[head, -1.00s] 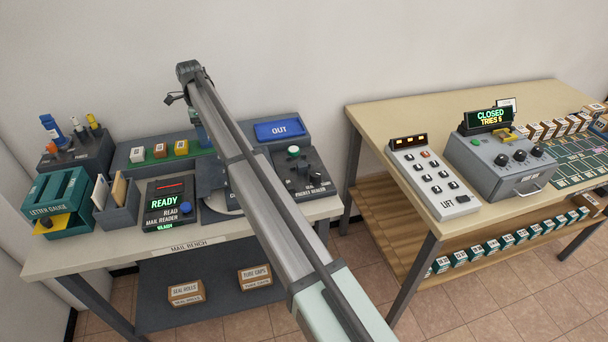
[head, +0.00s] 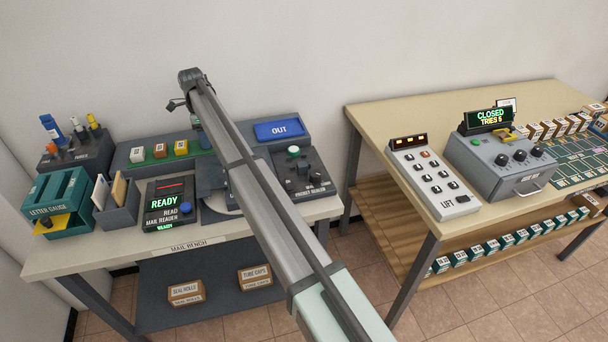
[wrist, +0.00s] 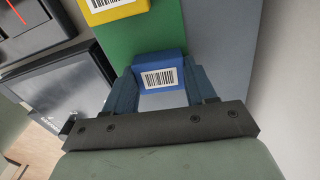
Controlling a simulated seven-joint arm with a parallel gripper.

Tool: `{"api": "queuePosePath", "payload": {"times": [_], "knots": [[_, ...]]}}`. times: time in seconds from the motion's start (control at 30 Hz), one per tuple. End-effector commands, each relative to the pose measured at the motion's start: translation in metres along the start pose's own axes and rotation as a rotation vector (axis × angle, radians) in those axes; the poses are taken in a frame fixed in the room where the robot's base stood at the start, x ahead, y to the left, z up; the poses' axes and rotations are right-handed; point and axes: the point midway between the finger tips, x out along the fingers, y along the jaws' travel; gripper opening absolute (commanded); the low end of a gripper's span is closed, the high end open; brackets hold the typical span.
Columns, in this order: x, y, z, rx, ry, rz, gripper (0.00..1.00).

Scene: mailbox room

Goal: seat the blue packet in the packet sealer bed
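The blue packet (wrist: 158,74), with a white barcode label, is at the end of the green strip in the wrist view, past a yellow packet (wrist: 112,8). My gripper (wrist: 160,82) has one dark blue finger on each side of it. The fingers look very near or touching its sides; whether they press on it I cannot tell. The packet sealer (head: 303,174), a dark box with a green button and knobs, stands right of my arm. Its bed is not clearly visible.
White, orange and yellow packets stand left on the packet rack (head: 125,162). The blue OUT tray (head: 279,129) is behind the sealer. The mail reader (head: 170,205) reads READY in front of the rack. A second table (head: 375,118) stands to the right.

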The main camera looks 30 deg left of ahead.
Motion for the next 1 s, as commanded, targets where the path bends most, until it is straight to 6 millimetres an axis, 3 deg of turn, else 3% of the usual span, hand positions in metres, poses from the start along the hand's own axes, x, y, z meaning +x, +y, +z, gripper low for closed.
{"api": "queuePosePath", "payload": {"times": [0.3, 1.0], "knots": [[0.000, 0.000, 0.000, 0.000, 0.000, 0.000, 0.24], [-0.025, 0.000, 0.000, 0.000, 0.000, 0.000, 0.24]]}}
